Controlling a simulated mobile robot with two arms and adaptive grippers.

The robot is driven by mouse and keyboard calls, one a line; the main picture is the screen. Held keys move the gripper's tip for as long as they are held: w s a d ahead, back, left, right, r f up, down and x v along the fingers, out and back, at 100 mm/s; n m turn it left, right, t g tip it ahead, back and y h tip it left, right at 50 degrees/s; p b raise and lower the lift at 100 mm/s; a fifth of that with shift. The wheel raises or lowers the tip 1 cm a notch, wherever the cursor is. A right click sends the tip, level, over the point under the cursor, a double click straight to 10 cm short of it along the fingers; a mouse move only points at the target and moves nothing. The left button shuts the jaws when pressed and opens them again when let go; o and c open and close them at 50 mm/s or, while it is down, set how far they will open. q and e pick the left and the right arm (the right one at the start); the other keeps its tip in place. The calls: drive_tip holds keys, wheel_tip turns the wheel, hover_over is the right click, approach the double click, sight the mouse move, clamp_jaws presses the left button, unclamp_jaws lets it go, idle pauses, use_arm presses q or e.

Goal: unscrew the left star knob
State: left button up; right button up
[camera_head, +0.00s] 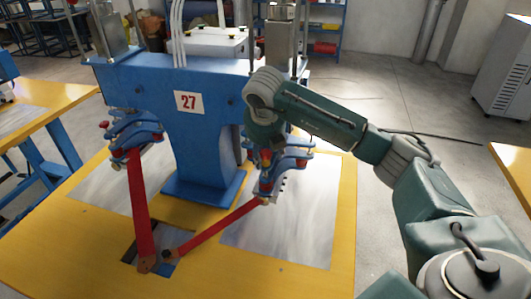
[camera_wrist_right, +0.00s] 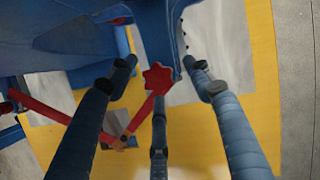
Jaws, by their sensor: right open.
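A red star knob (camera_wrist_right: 157,78) sits at the end of a blue arm in the right wrist view. It is on the machine's right-hand unit as the head view shows it. My right gripper (camera_wrist_right: 161,82) is open, its fingers spread around and below the knob in that picture; I cannot tell whether any touches it. In the head view my right gripper (camera_head: 265,145) points down over that unit, and the hand mostly hides this knob. Another red knob (camera_head: 104,125) stands on the machine's left-hand unit, with no gripper near it. My left gripper is not in view.
The blue machine (camera_head: 205,130), marked 27, stands on a yellow table (camera_head: 60,245) with metal plates. Two red bars (camera_head: 141,200) (camera_head: 215,228) meet low at the front. The right-hand metal plate (camera_head: 290,235) is bare. A grey cabinet (camera_head: 505,70) stands at the far right.

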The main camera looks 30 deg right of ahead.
drive_tip(key=c, duration=1.1)
